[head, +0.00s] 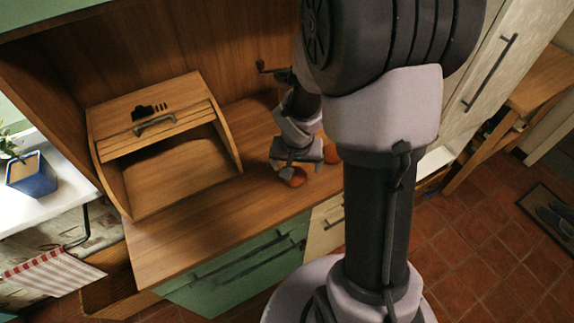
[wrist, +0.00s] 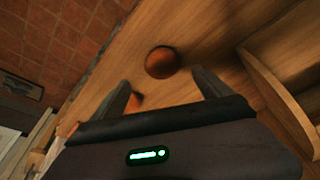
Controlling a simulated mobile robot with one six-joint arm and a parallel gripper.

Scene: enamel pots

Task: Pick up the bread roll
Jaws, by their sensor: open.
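A round brown-orange thing, which looks like the bread roll (wrist: 161,62), rests on the wooden counter in the wrist view, just beyond and between my fingertips. My gripper (wrist: 160,79) is open, with one finger on each side and nothing held. A second orange piece (wrist: 137,99) shows partly behind the left finger. In the head view my gripper (head: 296,161) is low over the counter, with one orange-brown round thing (head: 292,177) just below it and another (head: 331,154) to its right, partly hidden by my arm. I cannot tell which of these is the roll.
An open wooden bread box (head: 165,110) stands on the counter (head: 185,232) to the left of my gripper. A wooden back wall rises behind. Green and cream drawers sit below the front edge. A blue planter (head: 33,174) and striped cloth (head: 50,273) are far left.

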